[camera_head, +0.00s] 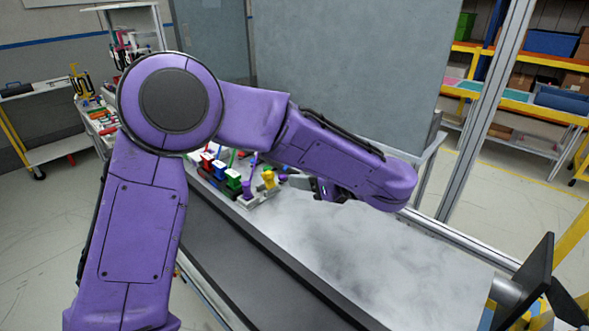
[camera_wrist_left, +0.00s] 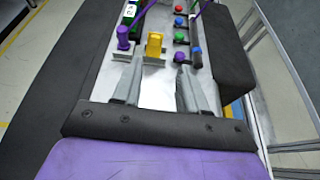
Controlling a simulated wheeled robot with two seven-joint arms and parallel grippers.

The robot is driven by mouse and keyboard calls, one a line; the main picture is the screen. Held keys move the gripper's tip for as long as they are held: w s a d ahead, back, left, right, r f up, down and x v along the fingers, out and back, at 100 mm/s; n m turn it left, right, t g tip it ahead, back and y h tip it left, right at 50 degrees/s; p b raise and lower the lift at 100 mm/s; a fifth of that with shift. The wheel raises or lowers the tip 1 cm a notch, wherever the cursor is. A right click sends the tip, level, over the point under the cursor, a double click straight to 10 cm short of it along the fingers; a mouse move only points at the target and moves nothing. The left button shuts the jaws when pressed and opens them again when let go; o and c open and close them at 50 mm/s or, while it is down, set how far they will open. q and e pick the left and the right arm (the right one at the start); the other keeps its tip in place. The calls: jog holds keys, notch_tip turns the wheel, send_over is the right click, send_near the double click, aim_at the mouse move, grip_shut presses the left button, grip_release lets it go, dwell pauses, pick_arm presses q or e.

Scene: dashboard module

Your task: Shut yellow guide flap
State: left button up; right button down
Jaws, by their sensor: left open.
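The yellow guide flap (camera_wrist_left: 154,45) stands up from a pale panel in the left wrist view, ahead of my fingers and roughly between their lines. In the head view the yellow flap (camera_head: 269,178) is small, at the near right end of the row of coloured parts. My left gripper (camera_wrist_left: 158,82) is open with nothing between its fingers, and a gap shows between it and the flap. In the head view my left gripper (camera_head: 290,181) is just right of the flap, partly hidden by my purple forearm. My right gripper is not in view.
A purple knob (camera_wrist_left: 123,37) stands left of the flap, with a green block (camera_wrist_left: 131,12) beyond. Red, green and blue buttons (camera_wrist_left: 180,38) line the right. A dark raised housing (camera_wrist_left: 217,50) borders the panel. The grey worktop (camera_head: 350,250) is clear on the near side.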

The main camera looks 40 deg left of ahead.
aim_at(272, 174)
pick_arm(q)
jog(key=a, duration=0.3)
jog(key=s+a+f, duration=0.1)
jog(key=shift+a, duration=0.4)
jog(key=x, duration=0.3)
jog(key=w+x, duration=0.1)
jog(key=x, duration=0.1)
jog(key=shift+a+f, duration=0.1)
jog(key=shift+f, duration=0.25)
jog(key=shift+s+r, duration=0.15)
jog(key=shift+s, duration=0.15)
jog(key=shift+w, duration=0.1)
grip_shut()
